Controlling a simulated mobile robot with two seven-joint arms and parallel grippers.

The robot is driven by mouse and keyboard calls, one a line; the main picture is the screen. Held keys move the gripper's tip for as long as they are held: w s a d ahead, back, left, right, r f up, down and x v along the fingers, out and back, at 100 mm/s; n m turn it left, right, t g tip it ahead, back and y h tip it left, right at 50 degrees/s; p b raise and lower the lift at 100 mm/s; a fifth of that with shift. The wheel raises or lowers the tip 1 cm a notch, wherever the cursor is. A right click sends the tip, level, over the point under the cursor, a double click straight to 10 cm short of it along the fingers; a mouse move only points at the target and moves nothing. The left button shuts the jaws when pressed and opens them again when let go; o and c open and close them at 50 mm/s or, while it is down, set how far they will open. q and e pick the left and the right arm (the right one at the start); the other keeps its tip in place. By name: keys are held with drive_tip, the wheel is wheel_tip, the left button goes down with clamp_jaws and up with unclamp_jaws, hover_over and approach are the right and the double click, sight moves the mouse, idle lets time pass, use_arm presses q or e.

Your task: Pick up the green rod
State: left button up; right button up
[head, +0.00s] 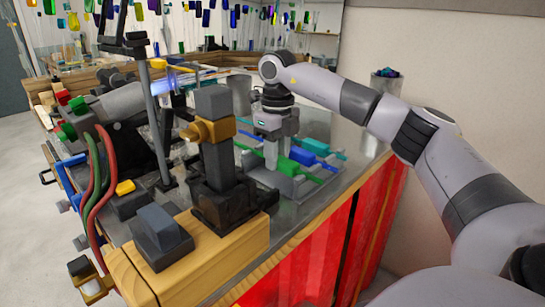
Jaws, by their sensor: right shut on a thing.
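My right gripper (275,159) points down over the metal bench, with its two pale fingers low among the coloured rods. It is shut on what looks like the green rod (311,178), but the fingers and a blue piece hide most of the grip. A green end shows to the right of the fingers, low over the grey tray. I cannot tell if the rod is clear of the tray. My left gripper is not in view.
Blue pieces (315,147) and teal rods lie close beside the fingers. A dark stand with a brass clamp (210,130) rises just left of the gripper. A metal canister (386,84) stands at the bench's far right. Glass pieces hang behind.

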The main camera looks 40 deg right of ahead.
drive_tip(key=shift+r, duration=0.15)
wheel_tip(320, 180, up, 20)
idle(1.0)
drive_tip(key=o, duration=0.3)
clamp_jaws()
drive_tip(key=shift+f, duration=0.2)
